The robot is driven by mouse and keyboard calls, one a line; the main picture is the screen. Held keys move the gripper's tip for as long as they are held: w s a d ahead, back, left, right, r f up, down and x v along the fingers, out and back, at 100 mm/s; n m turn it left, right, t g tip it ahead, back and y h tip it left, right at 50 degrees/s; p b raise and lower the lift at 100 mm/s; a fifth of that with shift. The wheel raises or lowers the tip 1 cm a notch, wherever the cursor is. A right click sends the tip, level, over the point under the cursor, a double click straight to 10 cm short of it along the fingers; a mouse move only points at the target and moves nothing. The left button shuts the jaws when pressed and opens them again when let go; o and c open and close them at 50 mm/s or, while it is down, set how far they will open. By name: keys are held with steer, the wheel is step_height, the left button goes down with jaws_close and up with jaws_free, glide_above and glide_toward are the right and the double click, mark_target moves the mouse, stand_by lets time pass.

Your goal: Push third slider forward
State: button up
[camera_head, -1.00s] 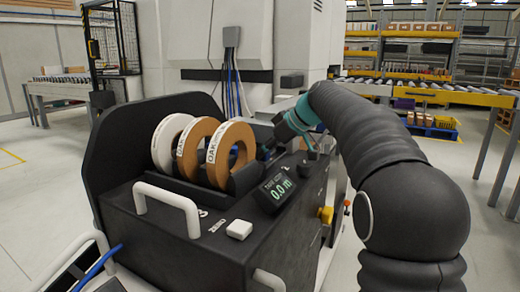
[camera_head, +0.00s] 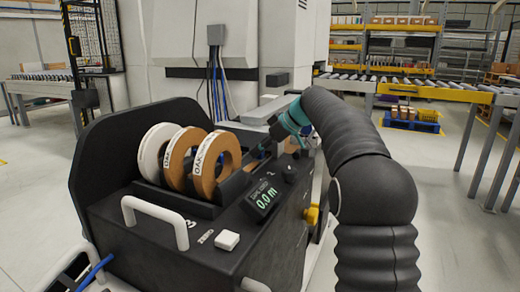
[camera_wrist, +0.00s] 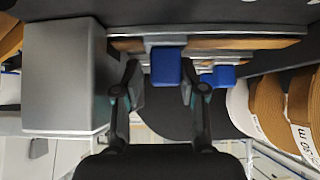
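Two blue slider knobs show in the wrist view. One blue knob (camera_wrist: 166,66) lies between the fingertips of my gripper (camera_wrist: 160,72), and a second blue knob (camera_wrist: 219,76) lies to the right, outside the fingers. The fingers are apart with visible gaps beside the first knob; whether they touch it I cannot tell. Which knob is the third slider is not clear. In the head view my gripper (camera_head: 264,148) reaches down behind the tape rolls on the black machine (camera_head: 150,222), and the knobs are mostly hidden there.
White and brown edge-band rolls (camera_head: 217,168) stand in the machine's holder, close to my gripper; they also show at the right of the wrist view (camera_wrist: 267,108). A grey block (camera_wrist: 66,76) is left of the fingers. A display (camera_head: 263,197) reads 0.0 m.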

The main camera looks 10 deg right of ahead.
steer(key=v, duration=1.2)
steer(key=shift+s, duration=0.1)
